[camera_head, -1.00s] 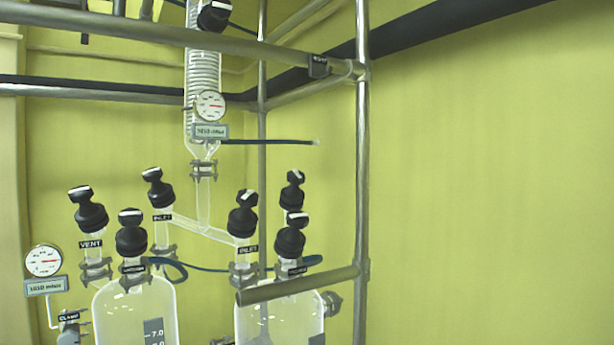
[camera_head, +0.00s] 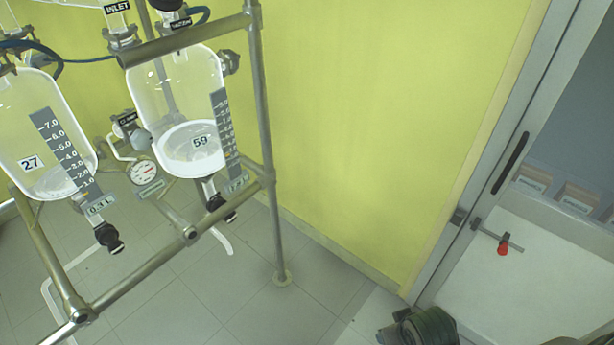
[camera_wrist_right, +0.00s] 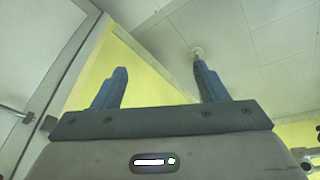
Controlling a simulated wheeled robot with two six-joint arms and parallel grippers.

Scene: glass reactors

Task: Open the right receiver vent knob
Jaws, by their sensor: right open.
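The right receiver (camera_head: 178,75) is a clear glass vessel marked 59 with pale liquid in its lower part, at the upper left of the head view. A black knob (camera_head: 166,5) at its top is cut by the picture's upper edge, with a small label below it that I cannot read surely. I cannot make out a knob labelled vent on this receiver. A black bottom valve (camera_head: 218,207) hangs under it. My right gripper (camera_wrist_right: 158,82) is open and empty in the right wrist view, its blue fingers apart and away from the glassware. My left gripper is out of view.
A left receiver (camera_head: 42,130) marked 27 stands beside it. Metal rails (camera_head: 150,268) and an upright pole (camera_head: 262,130) frame the glassware. A gauge (camera_head: 144,172) sits between the receivers. The yellow wall (camera_head: 380,120) is bare; a grey door frame (camera_head: 490,130) stands right.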

